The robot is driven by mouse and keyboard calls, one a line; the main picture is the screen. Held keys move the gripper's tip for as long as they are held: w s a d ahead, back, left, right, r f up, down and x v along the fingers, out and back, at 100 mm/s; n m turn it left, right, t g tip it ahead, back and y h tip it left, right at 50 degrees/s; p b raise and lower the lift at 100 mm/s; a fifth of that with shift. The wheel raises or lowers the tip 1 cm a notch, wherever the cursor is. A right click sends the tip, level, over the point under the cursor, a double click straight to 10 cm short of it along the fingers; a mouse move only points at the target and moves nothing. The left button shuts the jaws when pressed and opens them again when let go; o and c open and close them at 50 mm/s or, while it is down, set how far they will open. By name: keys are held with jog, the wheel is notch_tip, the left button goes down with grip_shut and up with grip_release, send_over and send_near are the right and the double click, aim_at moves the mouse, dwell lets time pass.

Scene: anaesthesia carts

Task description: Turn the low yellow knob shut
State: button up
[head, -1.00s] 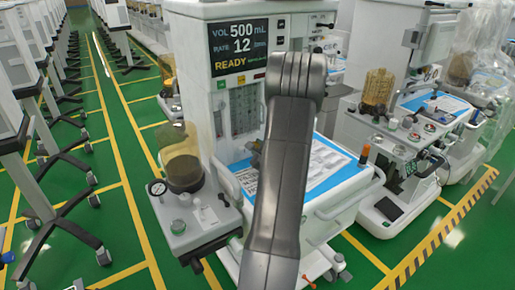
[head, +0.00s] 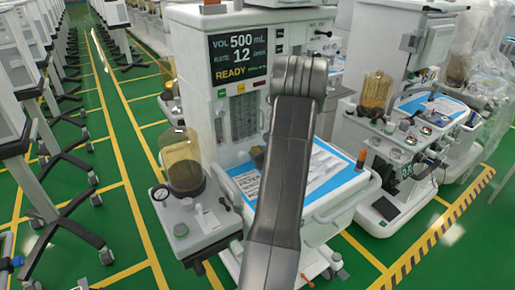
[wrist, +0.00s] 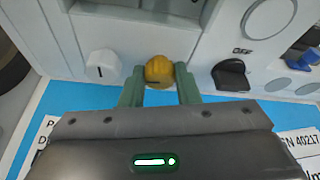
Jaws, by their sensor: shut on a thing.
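The yellow knob (wrist: 159,70) sits low on the white cart panel in the wrist view, just above the blue work surface. My gripper (wrist: 160,88) has its two green fingers on either side of the knob, shut on it. A dark mark shows on the lower front of the knob, but its setting is hard to read. In the head view my own arm covers the front of the cart (head: 200,100), so the knob and fingers are hidden there.
A white knob (wrist: 101,66) is left of the yellow one. A black knob (wrist: 231,74) marked OFF is to the right, with blue knobs (wrist: 298,56) beyond. The blue work surface (wrist: 68,112) with papers lies below. An amber canister (head: 181,160) stands at the cart's left.

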jog(key=m+y+p, duration=0.1)
jog(key=m, duration=0.1)
jog(key=m+g+y+p, duration=0.1)
jog(key=m, duration=0.1)
jog(key=shift+w+d+m+g+y+p, duration=0.1)
jog(key=shift+d+m+g+y+p, duration=0.1)
jog(key=shift+m+g+y+p, duration=0.15)
jog(key=m+y, duration=0.1)
jog(key=m, duration=0.1)
jog(key=m+y, duration=0.1)
jog(key=m, duration=0.1)
jog(key=shift+w+d+f+m+g+y+p, duration=0.1)
jog(key=shift+f+m+g+y+p, duration=0.15)
jog(key=shift+g+p, duration=0.1)
dwell(0.4)
jog(key=o, duration=1)
jog(key=shift+c, duration=0.2)
jog(key=shift+r, duration=0.1)
jog(key=shift+d, duration=0.1)
jog(key=b+v, duration=0.2)
jog(key=v, duration=1.1)
jog(key=shift+s+d+b, duration=0.25)
jog(key=shift+s+b, duration=0.05)
jog(key=shift+b, duration=0.1)
